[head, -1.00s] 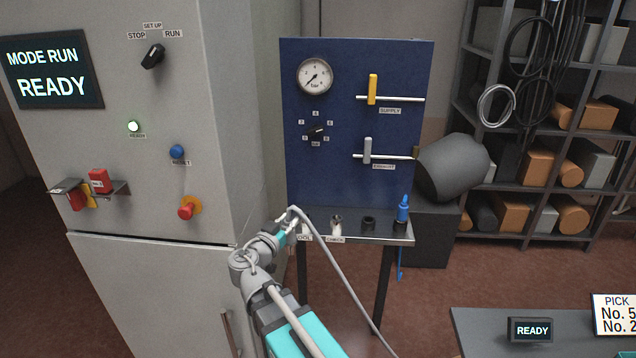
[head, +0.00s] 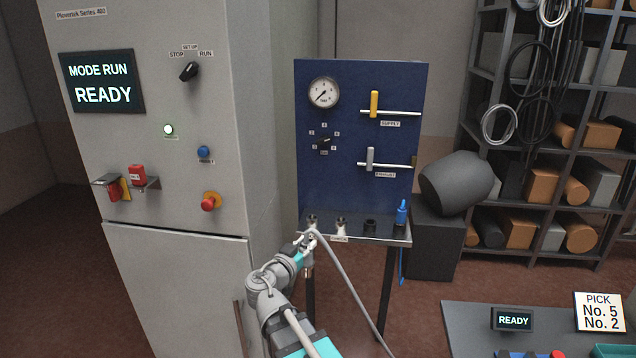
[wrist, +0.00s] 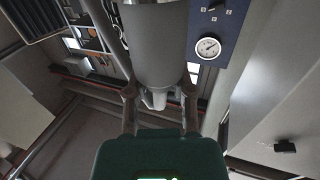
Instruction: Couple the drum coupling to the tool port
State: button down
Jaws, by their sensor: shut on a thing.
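My gripper (head: 308,241) is shut on a grey cylindrical coupling (wrist: 155,45), which fills the space between the fingers in the wrist view. A grey hose (head: 345,280) loops away from the gripper and hangs down to the right. A metal end (head: 308,270) shows just below the gripper. The tool port (head: 312,218) is the leftmost fitting on the panel's shelf, just above and behind the gripper in the head view. The coupling and the port look apart, but the gap is hard to judge.
The shelf (head: 385,239) also bears a light fitting (head: 341,226) by a CHECK label, a dark ring (head: 371,227) and a blue coupling (head: 402,213). The blue panel (head: 350,85) stands behind. A tall grey cabinet (head: 180,255) is close on the left. A table (head: 460,320) stands at the lower right.

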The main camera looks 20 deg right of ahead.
jog(key=shift+s+d, duration=0.15)
jog(key=shift+d, duration=0.1)
jog(key=shift+d, duration=0.1)
dwell(0.3)
